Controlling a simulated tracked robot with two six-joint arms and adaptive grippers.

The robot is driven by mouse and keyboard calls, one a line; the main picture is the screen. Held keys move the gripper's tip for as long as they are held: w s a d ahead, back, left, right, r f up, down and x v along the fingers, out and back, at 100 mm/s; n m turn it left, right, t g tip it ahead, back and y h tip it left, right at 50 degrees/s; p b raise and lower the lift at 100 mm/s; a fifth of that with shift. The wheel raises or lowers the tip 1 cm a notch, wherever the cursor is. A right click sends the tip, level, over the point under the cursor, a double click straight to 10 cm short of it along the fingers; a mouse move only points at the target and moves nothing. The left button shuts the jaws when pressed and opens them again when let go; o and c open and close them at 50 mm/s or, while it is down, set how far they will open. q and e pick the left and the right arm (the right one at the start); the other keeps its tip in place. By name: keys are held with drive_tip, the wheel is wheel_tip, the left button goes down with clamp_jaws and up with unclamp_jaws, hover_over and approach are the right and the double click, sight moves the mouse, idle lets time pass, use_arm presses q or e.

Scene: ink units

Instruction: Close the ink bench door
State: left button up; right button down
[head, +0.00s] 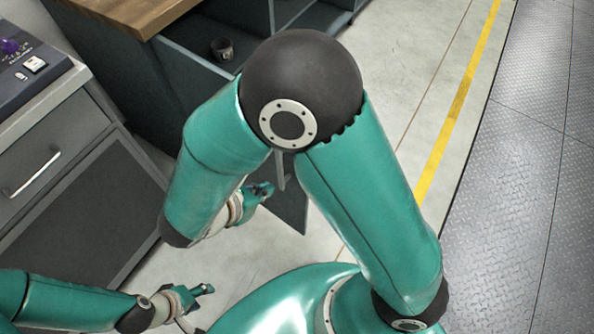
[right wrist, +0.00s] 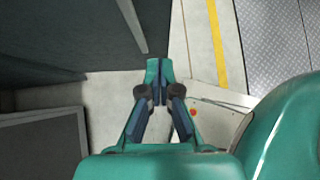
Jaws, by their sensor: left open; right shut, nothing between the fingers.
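The ink bench (head: 125,50) is a dark cabinet with a wooden top at the upper left of the head view. Its door (head: 291,207) stands open, a dark panel with a pale bar handle (head: 281,171); my right arm hides much of it. In the right wrist view the door (right wrist: 95,28) fills the upper left, with its handle (right wrist: 132,24). My right gripper (head: 268,190) is shut and empty, close beside the door; it also shows in the wrist view (right wrist: 159,78). I cannot tell whether it touches. My left gripper (head: 207,289) is open and empty, low over the floor.
A dark mug (head: 222,49) stands inside the open bench. A grey drawer unit (head: 62,150) with a control panel (head: 28,60) on top is at the left. Clear floor with a yellow line (head: 455,110) lies at the right.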

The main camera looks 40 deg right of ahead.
drive_tip(key=d+r+x, duration=0.2)
drive_tip(key=x, duration=1)
drive_tip(key=shift+w+b, duration=0.3)
drive_tip(key=shift+b, duration=0.1)
drive_tip(key=shift+d+f, duration=0.1)
